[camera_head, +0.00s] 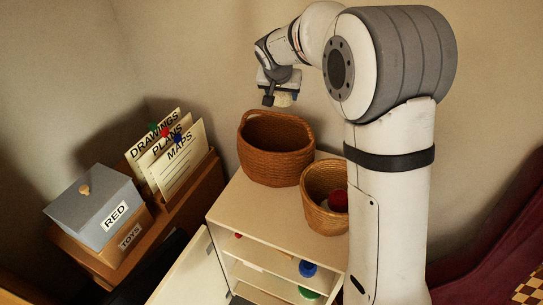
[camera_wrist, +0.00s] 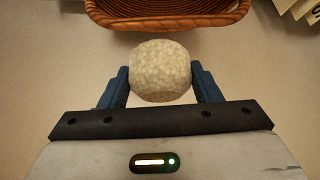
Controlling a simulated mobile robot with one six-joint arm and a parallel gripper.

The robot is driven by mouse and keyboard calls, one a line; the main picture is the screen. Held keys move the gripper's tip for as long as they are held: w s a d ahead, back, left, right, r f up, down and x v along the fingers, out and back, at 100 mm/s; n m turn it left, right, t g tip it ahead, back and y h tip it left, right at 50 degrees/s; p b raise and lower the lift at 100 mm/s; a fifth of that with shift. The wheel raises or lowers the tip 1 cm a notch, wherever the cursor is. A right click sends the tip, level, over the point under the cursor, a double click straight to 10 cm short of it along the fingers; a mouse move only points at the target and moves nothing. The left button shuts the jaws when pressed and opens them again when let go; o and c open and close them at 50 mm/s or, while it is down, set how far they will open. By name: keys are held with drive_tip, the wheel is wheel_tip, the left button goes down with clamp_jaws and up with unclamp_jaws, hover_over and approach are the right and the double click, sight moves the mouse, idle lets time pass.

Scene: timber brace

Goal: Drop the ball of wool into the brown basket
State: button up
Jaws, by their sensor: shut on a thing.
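A cream ball of wool (camera_wrist: 160,70) is held between the two blue fingers of my gripper (camera_wrist: 162,82) in the wrist view. In the head view my gripper (camera_head: 276,98) is up in the air above and behind the larger brown basket (camera_head: 277,165), with a bit of the pale ball (camera_head: 284,99) showing. The larger brown basket stands on top of the white cabinet, and its inside looks empty where it shows. In the wrist view the basket's rim (camera_wrist: 170,20) is at the top edge, beyond the ball, so the ball is not over the opening there.
A smaller tan basket (camera_head: 318,215) holding a red ball (camera_head: 338,201) stands right of the larger one. The white cabinet (camera_head: 250,212) has an open door and shelves with coloured items. A grey box (camera_head: 95,207) and a card file (camera_head: 172,157) are at left.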

drive_tip(key=o, duration=1.1)
drive_tip(key=shift+c, duration=0.2)
drive_tip(key=shift+r, duration=0.1)
drive_tip(key=b+v, duration=0.1)
drive_tip(key=v, duration=0.6)
drive_tip(key=shift+s+r, duration=0.2)
drive_tip(key=shift+r, duration=0.05)
drive_tip(key=s+d+g, duration=0.2)
drive_tip(key=s+d, duration=0.8)
drive_tip(key=s, duration=0.6)
drive_tip(key=s+d+f+n, duration=0.1)
drive_tip(key=s+f, duration=0.3)
drive_tip(key=s, duration=0.4)
drive_tip(key=s+d+f+n+g+y, duration=0.1)
drive_tip(key=s+d+f, duration=0.2)
drive_tip(key=s, duration=0.6)
drive_tip(key=shift+s+f, duration=0.25)
drive_tip(key=shift+f, duration=0.2)
